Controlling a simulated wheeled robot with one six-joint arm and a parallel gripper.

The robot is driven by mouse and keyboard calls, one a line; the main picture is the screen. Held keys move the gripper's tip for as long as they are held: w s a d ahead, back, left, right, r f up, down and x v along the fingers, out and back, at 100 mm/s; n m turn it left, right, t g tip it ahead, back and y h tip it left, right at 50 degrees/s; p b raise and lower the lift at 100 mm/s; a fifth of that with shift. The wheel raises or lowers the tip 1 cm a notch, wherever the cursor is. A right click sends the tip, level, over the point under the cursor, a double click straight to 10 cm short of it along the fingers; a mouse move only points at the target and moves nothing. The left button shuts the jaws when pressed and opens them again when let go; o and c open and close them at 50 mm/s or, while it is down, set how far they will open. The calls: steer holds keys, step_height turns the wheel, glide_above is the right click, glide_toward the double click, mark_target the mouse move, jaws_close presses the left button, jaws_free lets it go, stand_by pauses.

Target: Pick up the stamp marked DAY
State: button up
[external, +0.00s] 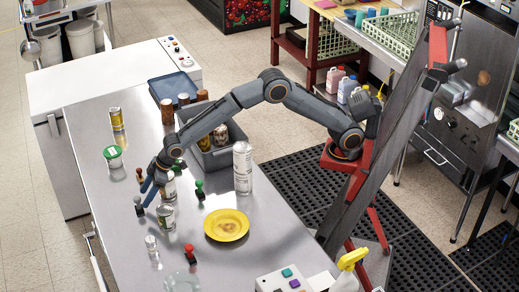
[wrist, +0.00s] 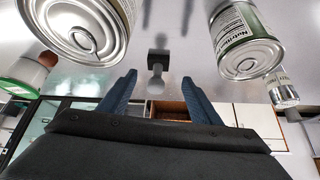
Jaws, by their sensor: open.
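Several stamps stand on the steel counter (external: 95,190), and no DAY marking is readable on any of them. A black stamp (external: 138,207) stands by the fingertips of my gripper (external: 149,194). In the wrist view a stamp (wrist: 158,62) with a dark base and pale round knob shows beyond and between the open fingers (wrist: 158,88), apart from them. The fingers hold nothing. Other stamps are a wooden-handled one (external: 140,175), a green one (external: 200,190), another green one (external: 179,163) and a red one (external: 190,254).
A can (wrist: 75,25) and a labelled can (wrist: 243,40) flank the fingers closely. A green-lidded tub (external: 113,157), small can (external: 151,243), yellow plate (external: 227,225), tall can stack (external: 242,168) and grey bin (external: 226,156) stand around. The counter's left edge is mostly clear.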

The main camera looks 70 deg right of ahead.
mark_target(139, 204)
steer(key=shift+p+x, duration=0.95)
steer(key=shift+x, duration=2.35)
steer(key=shift+w+d+r, duration=0.1)
steer(key=shift+w, duration=0.1)
steer(key=c, duration=1.2)
steer(key=shift+r, duration=0.15)
steer(key=shift+c, duration=0.2)
